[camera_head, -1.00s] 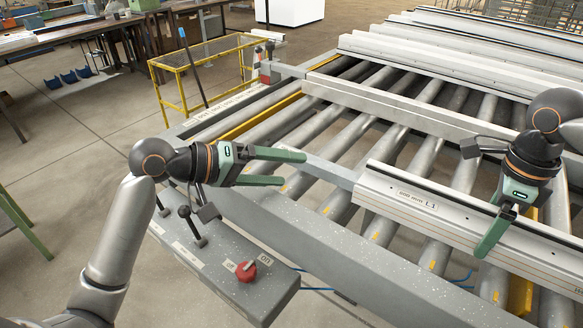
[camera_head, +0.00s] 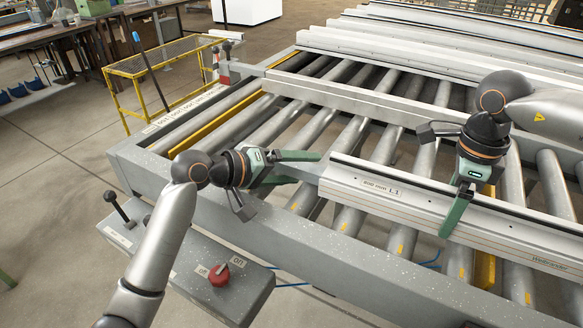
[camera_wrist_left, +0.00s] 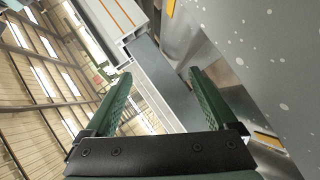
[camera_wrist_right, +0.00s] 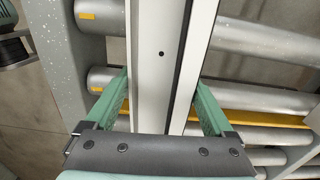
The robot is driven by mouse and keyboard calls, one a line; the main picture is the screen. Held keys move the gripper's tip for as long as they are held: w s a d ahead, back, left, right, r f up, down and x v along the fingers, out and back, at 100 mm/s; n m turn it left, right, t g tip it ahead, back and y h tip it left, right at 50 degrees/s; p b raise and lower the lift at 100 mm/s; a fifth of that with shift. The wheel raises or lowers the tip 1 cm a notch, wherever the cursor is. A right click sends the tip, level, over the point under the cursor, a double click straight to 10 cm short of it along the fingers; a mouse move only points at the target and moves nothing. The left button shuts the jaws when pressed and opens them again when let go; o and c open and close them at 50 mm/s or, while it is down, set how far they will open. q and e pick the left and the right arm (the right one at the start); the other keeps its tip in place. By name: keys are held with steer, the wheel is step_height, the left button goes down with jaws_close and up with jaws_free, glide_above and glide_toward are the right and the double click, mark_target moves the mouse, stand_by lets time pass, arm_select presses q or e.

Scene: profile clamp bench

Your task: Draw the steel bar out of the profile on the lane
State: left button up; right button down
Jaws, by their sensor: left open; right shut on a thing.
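The light profile marked L1 (camera_head: 412,207) lies across the rollers in the head view. Its open end shows in the left wrist view (camera_wrist_left: 112,22). The grey steel bar (camera_head: 305,170) sticks out of the profile's left end; it also shows in the left wrist view (camera_wrist_left: 158,85). My left gripper (camera_head: 308,167) is open, with one finger on each side of the bar, close to the profile's end. My right gripper (camera_head: 457,207) is shut on the profile from above; the right wrist view shows a finger on each side of the profile (camera_wrist_right: 152,90). The bar's part inside the profile is hidden.
A control box with a red switch (camera_head: 219,275) and levers stands below my left arm. The grey roller frame edge (camera_head: 330,255) runs just in front. More profiles (camera_head: 375,60) lie at the back. Bare rollers (camera_head: 350,130) lie behind the L1 profile.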

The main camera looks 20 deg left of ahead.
arm_select(q)
steer(key=shift+r, duration=0.1)
jaws_close()
stand_by(0.7)
